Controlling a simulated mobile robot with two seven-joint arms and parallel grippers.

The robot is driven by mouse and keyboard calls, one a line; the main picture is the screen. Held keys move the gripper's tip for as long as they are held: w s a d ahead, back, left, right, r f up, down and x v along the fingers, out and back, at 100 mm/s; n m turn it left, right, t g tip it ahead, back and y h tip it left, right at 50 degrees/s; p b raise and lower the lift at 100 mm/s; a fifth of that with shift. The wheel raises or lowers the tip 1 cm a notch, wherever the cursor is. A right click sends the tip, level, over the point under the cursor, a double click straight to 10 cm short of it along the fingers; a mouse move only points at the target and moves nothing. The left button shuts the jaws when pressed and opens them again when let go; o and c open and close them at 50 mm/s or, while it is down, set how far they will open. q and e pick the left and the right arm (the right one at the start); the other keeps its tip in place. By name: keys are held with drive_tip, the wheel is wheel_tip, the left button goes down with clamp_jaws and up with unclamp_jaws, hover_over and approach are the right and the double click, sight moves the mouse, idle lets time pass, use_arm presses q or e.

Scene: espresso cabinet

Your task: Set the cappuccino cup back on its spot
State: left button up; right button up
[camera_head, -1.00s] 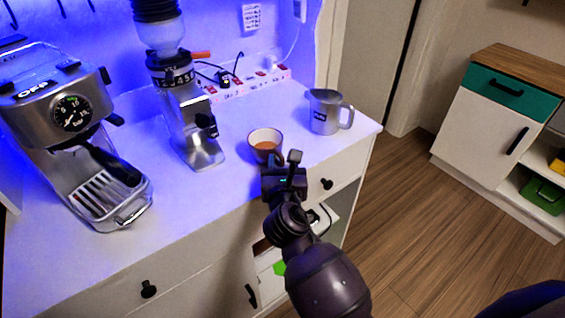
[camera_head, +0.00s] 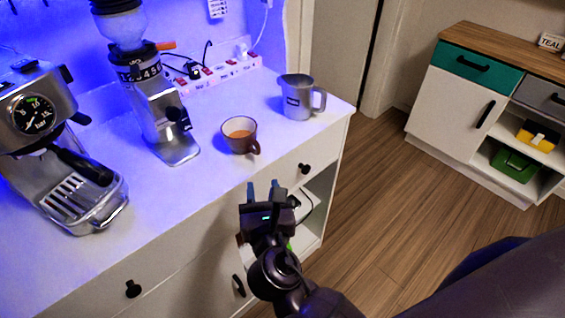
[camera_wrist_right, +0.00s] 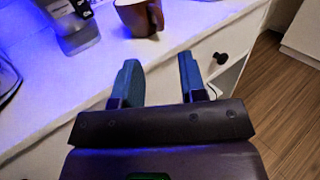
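The cappuccino cup (camera_head: 239,139) is brown outside and pale inside, with brown liquid in it. It stands upright on the white counter (camera_head: 205,195), near the front edge, its handle toward me. In the right wrist view the cup (camera_wrist_right: 136,20) is at the top, beyond the fingertips. My right gripper (camera_head: 263,188) is open and empty, in front of the counter edge and apart from the cup. Its two blue fingers (camera_wrist_right: 159,77) show a clear gap between them. My left gripper is not in view.
A grinder (camera_head: 160,115) and an espresso machine (camera_head: 60,150) stand to the left of the cup. A steel pitcher (camera_head: 298,98) stands to its right. A power strip (camera_head: 220,73) lies behind. Drawer knobs (camera_head: 304,168) stick out below the counter edge.

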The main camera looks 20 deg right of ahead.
drive_tip(key=s+d+f+m+g+y, duration=0.2)
drive_tip(key=s+d+f+m, duration=0.5)
drive_tip(key=f+m, duration=0.4)
drive_tip(key=s+d+f+m+g+y, duration=0.2)
drive_tip(key=s+d+f+m+g, duration=0.2)
drive_tip(key=m, duration=1.7)
drive_tip(key=s+d+f, duration=0.3)
drive_tip(key=d+f, duration=0.2)
drive_tip(key=f, duration=0.2)
drive_tip(key=shift+s, duration=0.15)
